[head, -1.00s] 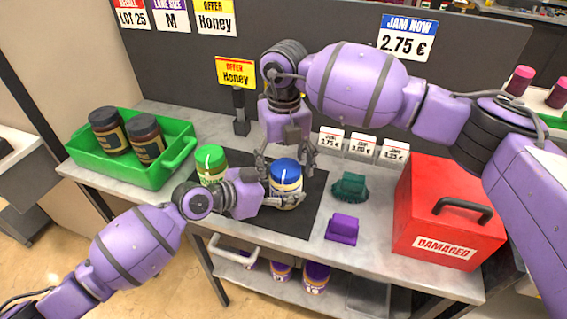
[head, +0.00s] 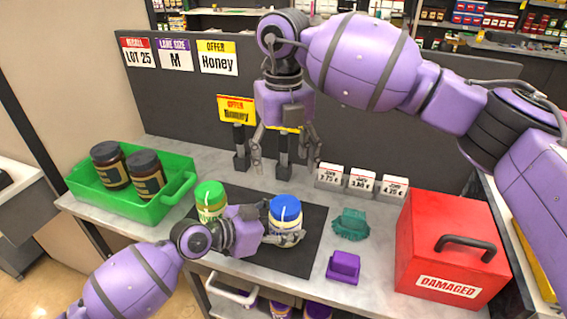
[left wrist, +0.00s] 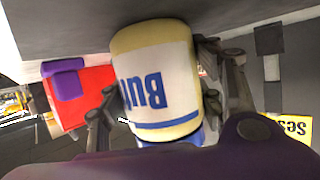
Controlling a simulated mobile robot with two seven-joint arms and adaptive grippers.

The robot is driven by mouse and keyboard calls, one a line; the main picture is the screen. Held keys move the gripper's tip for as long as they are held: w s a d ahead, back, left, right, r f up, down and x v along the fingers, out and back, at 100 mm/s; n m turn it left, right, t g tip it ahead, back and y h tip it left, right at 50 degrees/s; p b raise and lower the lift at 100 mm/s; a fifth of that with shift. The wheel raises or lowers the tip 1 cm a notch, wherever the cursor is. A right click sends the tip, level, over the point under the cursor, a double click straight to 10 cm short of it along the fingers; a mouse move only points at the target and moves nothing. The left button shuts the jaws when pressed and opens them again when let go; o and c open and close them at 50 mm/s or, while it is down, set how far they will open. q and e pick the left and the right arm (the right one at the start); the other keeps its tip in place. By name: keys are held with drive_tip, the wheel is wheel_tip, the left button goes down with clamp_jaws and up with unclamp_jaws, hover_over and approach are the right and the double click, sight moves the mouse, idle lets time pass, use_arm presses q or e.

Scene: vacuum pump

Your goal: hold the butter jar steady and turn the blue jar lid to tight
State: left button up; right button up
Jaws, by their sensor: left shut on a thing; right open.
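The butter jar (head: 287,232) stands upright on the dark mat, with the blue jar lid (head: 286,209) on top. My left gripper (head: 286,238) is shut around the jar's body from the left. I cannot tell from these views how tight the lid is.
A green-lidded jar (head: 210,199) stands just left of the butter jar. A green crate (head: 180,196) holds two dark jars. A teal item (head: 351,223), a purple item (head: 343,267), price cards (head: 362,181) and a red box (head: 450,245) are to the right.

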use_arm(q)
drive_tip(key=o, duration=1.7)
